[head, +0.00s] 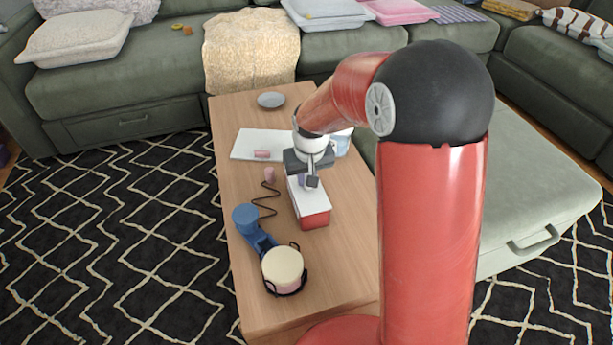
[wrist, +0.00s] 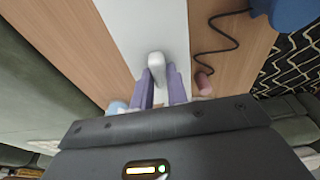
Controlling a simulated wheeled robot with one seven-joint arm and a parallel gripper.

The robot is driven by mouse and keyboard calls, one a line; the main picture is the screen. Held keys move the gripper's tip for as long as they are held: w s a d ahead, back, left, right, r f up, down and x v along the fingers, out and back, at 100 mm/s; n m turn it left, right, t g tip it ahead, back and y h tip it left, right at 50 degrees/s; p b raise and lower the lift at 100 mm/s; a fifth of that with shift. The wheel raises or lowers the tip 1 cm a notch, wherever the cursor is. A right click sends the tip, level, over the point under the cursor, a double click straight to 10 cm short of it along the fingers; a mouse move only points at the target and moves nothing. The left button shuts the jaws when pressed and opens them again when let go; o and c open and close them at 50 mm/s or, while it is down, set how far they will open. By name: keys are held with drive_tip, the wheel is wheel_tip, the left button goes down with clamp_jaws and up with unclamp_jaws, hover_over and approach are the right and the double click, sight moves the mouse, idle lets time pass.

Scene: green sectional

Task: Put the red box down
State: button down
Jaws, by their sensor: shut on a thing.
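The red box (head: 316,219) has red sides and a white top, and sits over the middle of the wooden table (head: 350,262), near its right side. My gripper (head: 310,180) is above the white top at the box's far part. In the wrist view the white top (wrist: 150,25) fills the middle, and a pale rounded piece, like a handle, lies between the purple fingers of my gripper (wrist: 162,88). The fingers are shut on this piece. I cannot tell whether the box's underside touches the table or hangs just above it.
Left of the box are a dark wavy cord (head: 264,208), a small pink cylinder (head: 269,174) and a blue device (head: 246,216). A cream round item (head: 283,267) stands nearer. A white board (head: 248,145) and grey plate (head: 271,100) lie farther back. Bare wood shows around the box's near end.

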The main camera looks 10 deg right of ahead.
drive_tip(key=shift+f, duration=0.15)
drive_tip(key=c, duration=1.4)
unclamp_jaws()
